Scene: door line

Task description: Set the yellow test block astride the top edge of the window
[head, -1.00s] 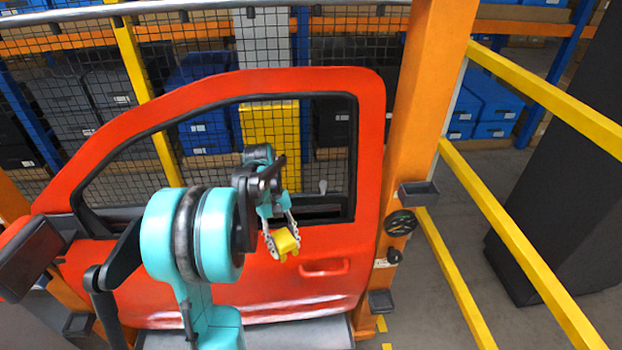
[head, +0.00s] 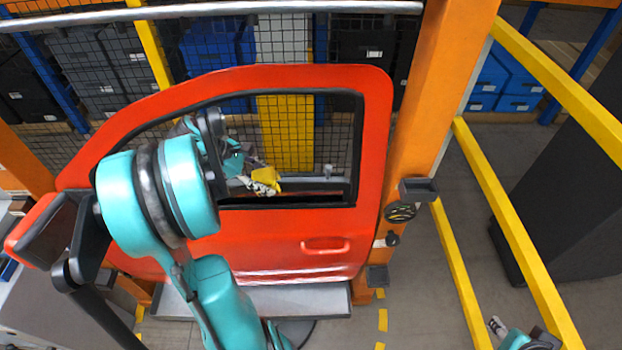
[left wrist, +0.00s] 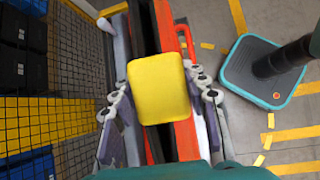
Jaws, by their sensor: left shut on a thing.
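My left gripper (head: 258,178) is shut on the yellow test block (head: 267,177) at the lower part of the window opening in the red door (head: 270,230). In the left wrist view the block (left wrist: 158,88) sits between the two fingers, above the long dark slot along the door's sill. The block hides the part of the sill right under it, so I cannot tell whether it touches. A pale strip, perhaps the window's top edge (head: 318,184), runs low across the opening. Part of my right arm, maybe its gripper (head: 515,334), shows at the bottom right; its jaws are unclear.
The door frame surrounds the opening, with an orange post (head: 430,120) on its right and a dark mirror (head: 52,228) on its left. Wire mesh (head: 335,130) and shelves stand behind. Yellow rails (head: 505,230) lie to the right. A grey step (head: 300,300) is below the door.

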